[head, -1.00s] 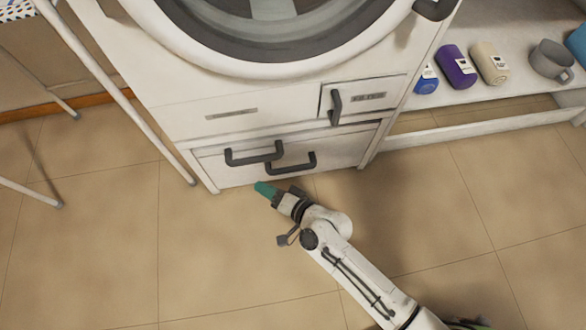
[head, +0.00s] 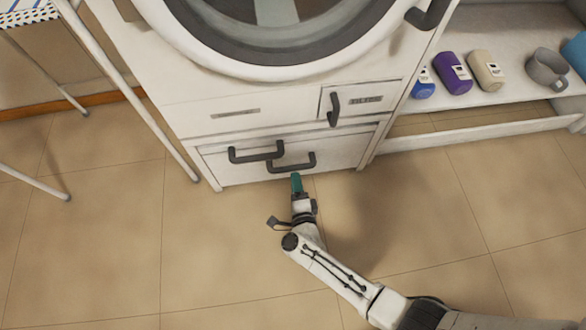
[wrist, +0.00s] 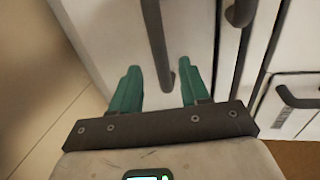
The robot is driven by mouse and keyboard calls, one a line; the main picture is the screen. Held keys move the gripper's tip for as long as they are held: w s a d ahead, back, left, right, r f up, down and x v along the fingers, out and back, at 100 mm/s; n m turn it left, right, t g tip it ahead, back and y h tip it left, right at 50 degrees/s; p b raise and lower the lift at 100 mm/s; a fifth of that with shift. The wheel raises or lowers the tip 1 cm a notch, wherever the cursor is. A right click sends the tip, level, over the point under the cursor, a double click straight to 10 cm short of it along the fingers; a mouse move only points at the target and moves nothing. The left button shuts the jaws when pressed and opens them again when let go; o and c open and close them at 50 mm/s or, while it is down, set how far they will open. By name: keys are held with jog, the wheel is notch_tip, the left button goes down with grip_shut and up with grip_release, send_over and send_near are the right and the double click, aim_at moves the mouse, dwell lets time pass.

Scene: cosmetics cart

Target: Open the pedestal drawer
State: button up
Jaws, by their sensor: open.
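The pedestal drawer (head: 340,150) is the low white front under the round-doored washer, and it looks shut. It bears two dark bar handles, an upper left one (head: 256,154) and a lower right one (head: 306,165). My gripper (head: 297,178) has teal fingers and is just in front of the lower handle. In the wrist view, my gripper (wrist: 158,75) is open, with its fingertips apart. The lower handle (wrist: 155,40) runs into the space between them. Whether the fingers touch the handle I cannot tell. The upper handle (wrist: 240,12) shows at the top edge.
A small panel with its own dark handle (head: 334,109) is above the drawer on the right. A white shelf (head: 510,92) at the right holds several bottles and a grey mug (head: 547,68). White rack legs (head: 130,95) stand at the left. The tiled floor (head: 230,260) in front is clear.

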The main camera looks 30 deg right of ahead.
aim_at(293, 168)
jog(key=shift+b+x, duration=1.25)
jog(key=shift+x, duration=2.2)
jog(key=shift+c, duration=0.2)
grip_shut()
jog(key=shift+f, duration=0.1)
